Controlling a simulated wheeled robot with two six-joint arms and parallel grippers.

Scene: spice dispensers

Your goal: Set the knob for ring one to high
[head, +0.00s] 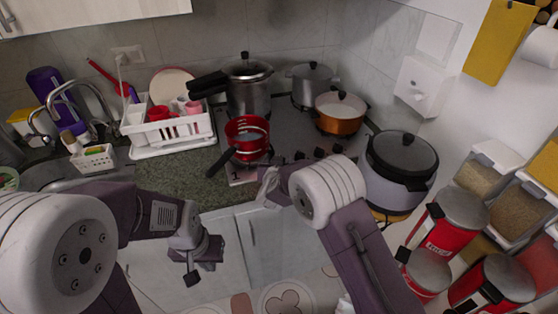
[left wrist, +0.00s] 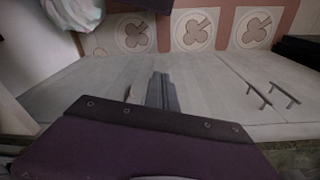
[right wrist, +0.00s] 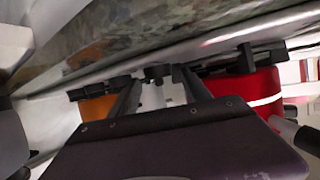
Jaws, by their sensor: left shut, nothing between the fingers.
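The stovetop (head: 285,120) is dark, with several black knobs (head: 319,152) along its front right edge. Another knob (right wrist: 246,58) is to the right. My left gripper (head: 192,278) hangs low before the cabinets, away from the stove; its fingers (left wrist: 162,92) are shut and empty.
A red pot (head: 246,150) with a dark handle, an orange pot (head: 341,120) and a pressure cooker (head: 247,95) stand on the stove. A dish rack (head: 170,145) is left, a rice cooker (head: 400,165) right. White cabinets (head: 230,250) are below.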

